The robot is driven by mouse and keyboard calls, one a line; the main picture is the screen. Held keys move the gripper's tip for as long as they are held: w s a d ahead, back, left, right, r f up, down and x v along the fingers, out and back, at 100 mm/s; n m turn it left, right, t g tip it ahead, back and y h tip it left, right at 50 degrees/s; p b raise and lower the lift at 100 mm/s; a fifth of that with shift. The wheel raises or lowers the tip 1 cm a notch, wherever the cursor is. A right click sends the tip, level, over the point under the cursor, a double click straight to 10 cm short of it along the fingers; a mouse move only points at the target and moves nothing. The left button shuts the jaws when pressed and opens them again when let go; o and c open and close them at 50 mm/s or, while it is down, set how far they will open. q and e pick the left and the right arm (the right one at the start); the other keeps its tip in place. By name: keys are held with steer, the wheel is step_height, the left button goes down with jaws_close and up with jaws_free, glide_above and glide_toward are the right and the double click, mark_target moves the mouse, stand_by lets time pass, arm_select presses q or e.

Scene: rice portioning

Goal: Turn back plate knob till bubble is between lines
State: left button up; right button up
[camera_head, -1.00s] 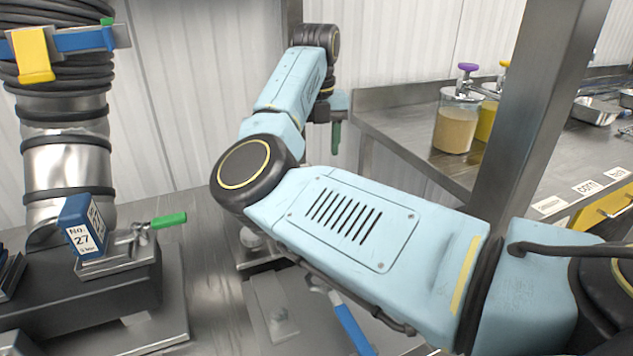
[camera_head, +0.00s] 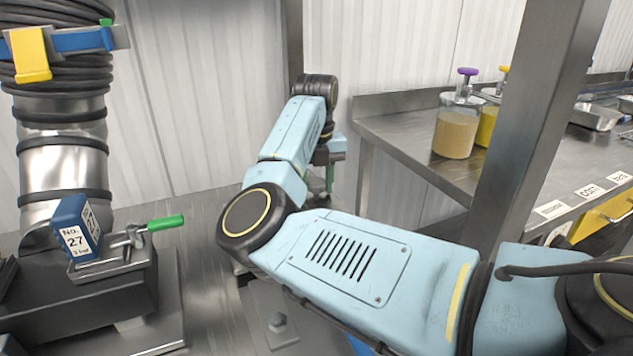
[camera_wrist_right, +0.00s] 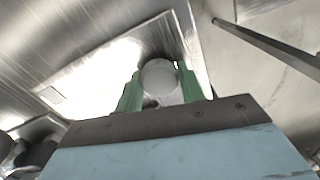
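My right gripper (camera_head: 329,180) points down behind my right forearm in the head view, with a green finger showing. In the right wrist view its two green fingers (camera_wrist_right: 160,92) stand apart, one on each side of a round pale grey knob (camera_wrist_right: 158,77). The knob fills most of the gap; I cannot tell whether the fingers touch it. A bright metal plate (camera_wrist_right: 100,72) lies around and left of the knob. No bubble or lines can be made out. My left gripper is not in view.
A blue "No. 27" block (camera_head: 77,229) and a green-handled clamp (camera_head: 163,223) stand at the left near a large metal pipe (camera_head: 62,168). A steel post (camera_head: 528,120) and a counter (camera_head: 400,128) with jars (camera_head: 456,130) are at the right.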

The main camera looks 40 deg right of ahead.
steer(key=c, duration=0.5)
steer(key=shift+r+m, duration=0.1)
steer(key=shift+m, duration=0.2)
steer(key=m, duration=0.2)
steer(key=shift+m, duration=0.3)
steer(key=m, duration=0.4)
steer(key=shift+m, duration=0.3)
steer(key=m, duration=0.2)
steer(key=shift+m, duration=0.3)
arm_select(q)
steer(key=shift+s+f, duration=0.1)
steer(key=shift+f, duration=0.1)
arm_select(e)
steer(key=shift+w+m, duration=0.1)
steer(key=shift+m, duration=0.6)
